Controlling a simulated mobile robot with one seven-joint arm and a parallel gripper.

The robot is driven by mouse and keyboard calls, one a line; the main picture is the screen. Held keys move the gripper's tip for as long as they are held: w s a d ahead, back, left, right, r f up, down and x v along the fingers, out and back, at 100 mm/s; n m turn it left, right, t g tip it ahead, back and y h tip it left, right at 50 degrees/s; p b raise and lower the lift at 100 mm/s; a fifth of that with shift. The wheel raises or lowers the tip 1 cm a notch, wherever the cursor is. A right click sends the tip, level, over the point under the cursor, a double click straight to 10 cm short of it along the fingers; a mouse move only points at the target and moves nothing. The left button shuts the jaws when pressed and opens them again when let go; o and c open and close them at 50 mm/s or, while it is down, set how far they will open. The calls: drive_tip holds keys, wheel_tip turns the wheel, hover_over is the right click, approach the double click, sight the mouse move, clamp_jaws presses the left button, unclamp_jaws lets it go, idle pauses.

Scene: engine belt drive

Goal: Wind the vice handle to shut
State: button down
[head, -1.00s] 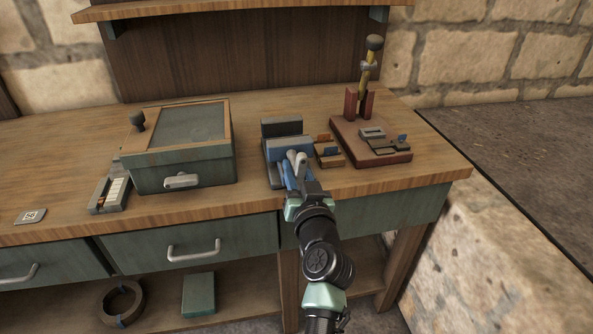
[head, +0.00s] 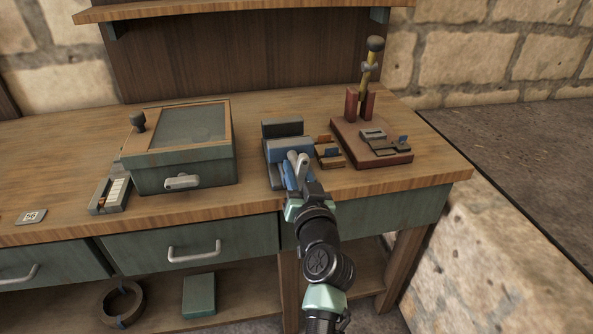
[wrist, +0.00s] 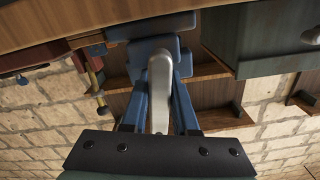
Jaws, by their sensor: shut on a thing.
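The vice (head: 285,142) is a blue and dark grey block near the front edge of the bench. A gap shows between its dark back jaw and its blue front jaw. The vice handle (head: 301,163) is a light grey bar at its front. My gripper (head: 297,176) is at the handle, in front of the vice. In the wrist view, the handle (wrist: 160,85) runs between the two blue fingers of my gripper (wrist: 160,105), which are shut on it. The blue vice body (wrist: 150,52) shows beyond the fingertips. The fingers partly hide the handle in the head view.
A green box with a glass lid (head: 183,150) stands left of the vice. Small wooden blocks (head: 328,152) sit just right of it. A red-brown base (head: 372,155) with a yellow lever stands further right. Drawers (head: 190,250) lie below the bench top.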

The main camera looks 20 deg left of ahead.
drive_tip(key=shift+d+f, duration=0.1)
drive_tip(key=shift+f, duration=0.2)
drive_tip(key=c, duration=1)
unclamp_jaws()
drive_tip(key=shift+s, duration=0.1)
drive_tip(key=shift+o, duration=1.3)
drive_tip(key=shift+r, duration=0.15)
drive_tip(key=shift+r, duration=0.1)
drive_tip(key=v, duration=1.3)
